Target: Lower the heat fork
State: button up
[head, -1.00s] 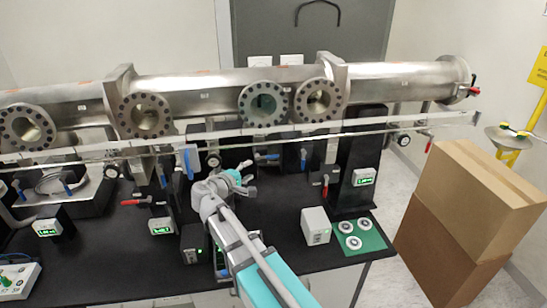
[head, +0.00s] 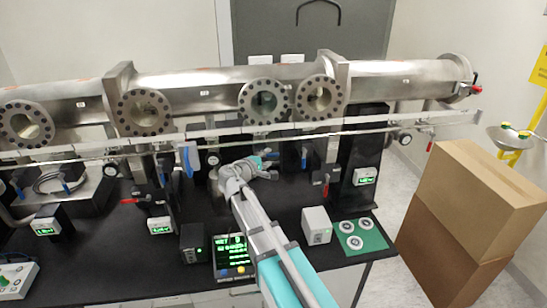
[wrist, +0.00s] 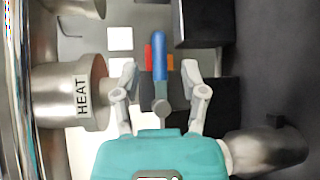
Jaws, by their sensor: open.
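A blue-handled lever (wrist: 160,55) is in the middle of the wrist view, its grey stem running down to a round grey pivot. A metal cylinder labelled HEAT (wrist: 75,97) is to its left. My gripper (wrist: 159,68) is open, with one finger on each side of the blue handle and a visible gap on both sides. In the head view my gripper (head: 268,165) is among the valves below the long steel tube, in front of the flanged ports. It hides the lever there. Whether any part is the heat fork itself, I cannot tell.
The long steel tube (head: 230,82) and a rail (head: 300,130) run above my gripper. A white box (head: 317,226) and a green mat (head: 372,238) with round parts are at the right. Cardboard boxes (head: 480,185) stand beyond the bench. A lit green display (head: 232,258) is near my arm.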

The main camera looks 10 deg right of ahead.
aim_at(271, 156)
jog(key=shift+x, duration=1.7)
grip_shut()
